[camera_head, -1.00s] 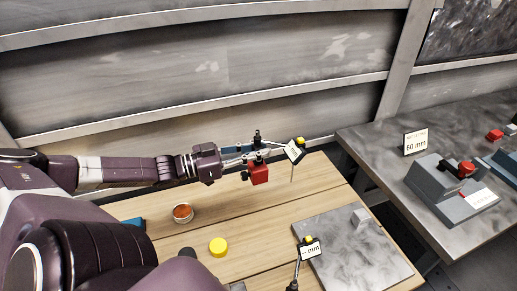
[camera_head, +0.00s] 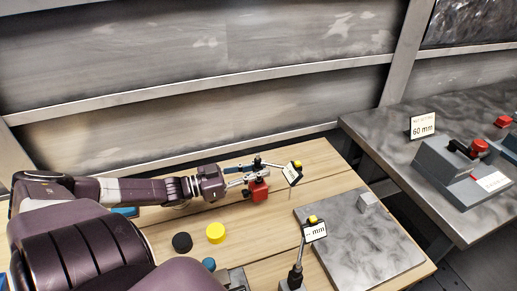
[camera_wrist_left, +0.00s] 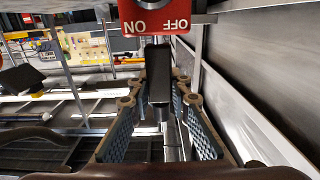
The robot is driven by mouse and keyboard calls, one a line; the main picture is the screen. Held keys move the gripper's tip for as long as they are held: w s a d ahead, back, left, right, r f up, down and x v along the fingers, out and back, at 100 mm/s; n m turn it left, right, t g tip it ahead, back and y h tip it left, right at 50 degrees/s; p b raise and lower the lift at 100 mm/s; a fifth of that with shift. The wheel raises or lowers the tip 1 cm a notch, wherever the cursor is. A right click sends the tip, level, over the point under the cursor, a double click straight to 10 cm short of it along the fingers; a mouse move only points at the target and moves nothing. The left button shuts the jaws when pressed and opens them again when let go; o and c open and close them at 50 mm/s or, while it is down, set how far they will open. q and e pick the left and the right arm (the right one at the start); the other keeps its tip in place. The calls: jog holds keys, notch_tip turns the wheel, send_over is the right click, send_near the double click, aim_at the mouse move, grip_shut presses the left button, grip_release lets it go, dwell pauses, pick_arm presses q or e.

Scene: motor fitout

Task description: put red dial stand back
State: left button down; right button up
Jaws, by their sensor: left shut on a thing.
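The red dial stand has a red base (camera_head: 258,190), a dark post and a tilted dial (camera_head: 292,174) with a yellow top. My left gripper (camera_head: 240,178) is shut on its post, over the far side of the wooden table. The base is at or just above the tabletop; I cannot tell if it touches. In the left wrist view, the red base with its ON/OFF marking (camera_wrist_left: 155,18) is at the top and the dark post (camera_wrist_left: 158,75) lies between the fingers (camera_wrist_left: 158,110). My right gripper is not in view.
Another dial stand (camera_head: 314,230) with a yellow top stands by the grey stone plate (camera_head: 375,250), which bears a small grey block (camera_head: 367,200). A yellow disc (camera_head: 216,233) and black disc (camera_head: 182,242) lie nearer. A grey bench at right holds a 60 mm sign (camera_head: 423,126).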

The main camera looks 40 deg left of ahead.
pick_arm(q)
jog(key=shift+w+f+b, duration=0.1)
jog(key=shift+f+b, duration=0.3)
jog(key=shift+f, duration=1.25)
jog(key=c, duration=1.8)
grip_release()
jog(key=shift+f, duration=0.2)
jog(key=shift+s, duration=0.2)
jog(key=v, duration=0.7)
jog(key=shift+a, duration=0.15)
jog(key=shift+s, duration=0.15)
